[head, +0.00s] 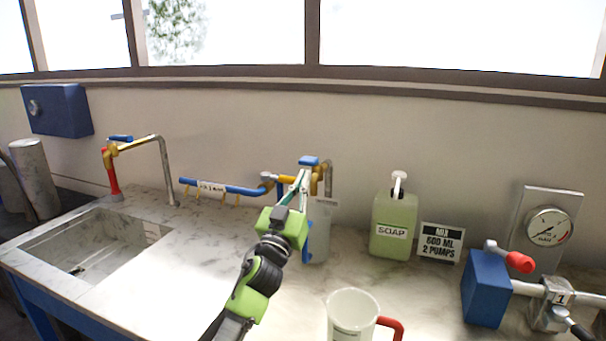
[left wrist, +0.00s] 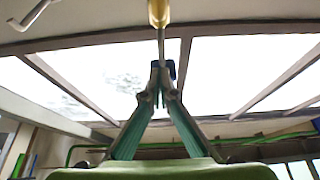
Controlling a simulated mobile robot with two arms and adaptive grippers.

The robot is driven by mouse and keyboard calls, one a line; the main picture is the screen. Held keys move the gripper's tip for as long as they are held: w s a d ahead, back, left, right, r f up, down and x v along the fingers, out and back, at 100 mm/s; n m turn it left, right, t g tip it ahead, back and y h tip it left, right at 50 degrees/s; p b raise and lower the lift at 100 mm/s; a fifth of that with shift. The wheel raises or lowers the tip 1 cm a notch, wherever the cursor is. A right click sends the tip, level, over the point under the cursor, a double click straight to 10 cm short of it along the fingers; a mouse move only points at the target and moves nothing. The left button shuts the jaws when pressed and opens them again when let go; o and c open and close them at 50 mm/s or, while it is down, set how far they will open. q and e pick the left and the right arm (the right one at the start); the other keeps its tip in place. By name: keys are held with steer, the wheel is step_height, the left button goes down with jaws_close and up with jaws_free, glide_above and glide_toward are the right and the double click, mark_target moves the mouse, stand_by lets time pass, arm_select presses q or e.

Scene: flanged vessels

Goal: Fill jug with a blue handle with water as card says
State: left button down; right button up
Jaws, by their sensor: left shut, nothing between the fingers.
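The jug with a blue handle (head: 320,236) stands on the counter below a tap spout, partly hidden by my left gripper; its blue handle is on its left side. I cannot tell its water level. The brass tap (head: 317,184) above it has a blue lever (head: 309,161). My left gripper (head: 303,178) is shut and empty, pointing up with its tips close to this lever. In the left wrist view the closed fingertips (left wrist: 160,82) are in front of a blue part; contact is unclear. The card (head: 441,243) reads "MIX 600 ML 2 PUMPS". My right gripper is not in view.
A green soap pump bottle (head: 394,225) stands beside the card. A jug with a red handle (head: 352,314) is at the front. A blue box with a red lever (head: 487,289) and a gauge (head: 548,226) are at right. A sink (head: 95,245) with another tap is at left.

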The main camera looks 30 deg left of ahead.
arm_select(q)
steer(key=s+d+b, duration=0.1)
steer(key=s+d, duration=0.1)
steer(key=s, duration=0.7)
steer(key=shift+s+d+f, duration=0.15)
steer(key=shift+s+f, duration=0.1)
steer(key=shift+f, duration=0.05)
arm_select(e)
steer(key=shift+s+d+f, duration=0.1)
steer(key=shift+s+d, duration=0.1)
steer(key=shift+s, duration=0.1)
arm_select(q)
steer(key=shift+w, duration=0.1)
